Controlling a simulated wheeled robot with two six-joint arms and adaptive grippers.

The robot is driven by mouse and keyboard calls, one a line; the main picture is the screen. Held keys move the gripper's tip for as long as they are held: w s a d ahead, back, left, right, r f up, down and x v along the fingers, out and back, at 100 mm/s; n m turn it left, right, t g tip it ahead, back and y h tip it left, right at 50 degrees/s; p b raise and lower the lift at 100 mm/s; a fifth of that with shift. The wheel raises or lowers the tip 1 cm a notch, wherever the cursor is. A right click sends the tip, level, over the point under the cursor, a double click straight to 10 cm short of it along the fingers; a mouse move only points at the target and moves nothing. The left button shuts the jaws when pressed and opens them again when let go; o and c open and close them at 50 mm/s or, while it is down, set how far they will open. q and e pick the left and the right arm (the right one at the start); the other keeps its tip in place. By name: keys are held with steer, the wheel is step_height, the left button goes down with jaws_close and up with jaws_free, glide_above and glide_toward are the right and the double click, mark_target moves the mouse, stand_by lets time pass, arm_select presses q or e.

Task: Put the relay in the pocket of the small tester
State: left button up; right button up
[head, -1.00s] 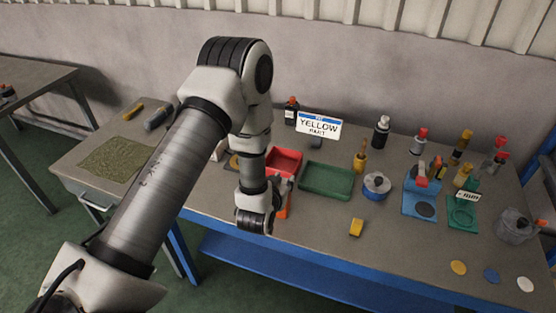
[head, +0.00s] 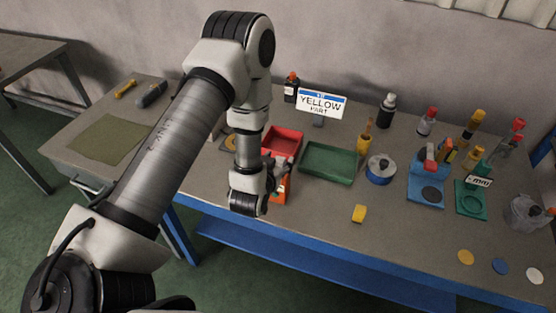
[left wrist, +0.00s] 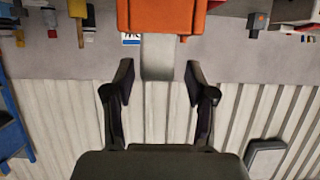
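My left gripper (head: 278,170) is beside an orange box-like thing (head: 281,190) near the table's front edge. In the left wrist view its two fingers (left wrist: 158,80) are apart, with the orange thing (left wrist: 160,16) at the top and a pale grey piece (left wrist: 157,58) beyond the gap. I cannot tell whether they touch. A small yellow block (head: 359,213) lies alone on the table; I cannot tell whether it is the relay. A blue device (head: 426,192) and a smaller green device (head: 470,202) stand to the right. Which thing is the small tester is unclear. My right gripper is out of view.
A red tray (head: 284,141) and a green tray (head: 328,163) lie behind the gripper. A sign (head: 321,104) reads "YELLOW PART". A blue round pot (head: 380,170), several bottles and coloured discs (head: 466,257) stand or lie to the right. The front middle is mostly clear.

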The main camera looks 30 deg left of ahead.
arm_select(q)
steer(key=shift+f, duration=0.15)
steer(key=b+v, duration=0.2)
steer(key=v, duration=0.2)
steer(key=shift+s+d+b, duration=0.15)
steer(key=shift+s+b, duration=0.1)
steer(key=shift+b, duration=0.05)
steer(key=p, duration=0.8)
glide_toward(278, 163)
steer(key=r, duration=0.2)
steer(key=s+d+f+m+g+h, duration=0.1)
steer(key=s+d+f+g, duration=0.2)
steer(key=s+f+g, duration=0.3)
steer(key=s+d+f+m+g+h, duration=0.1)
steer(key=s+d+f+g+h, duration=0.1)
steer(key=s+f+g, duration=0.5)
steer(key=s+d+f, duration=0.1)
steer(key=s+f, duration=0.1)
steer(key=s, duration=0.3)
steer(key=shift+s+m+h, duration=0.3)
steer(key=shift+s, duration=0.05)
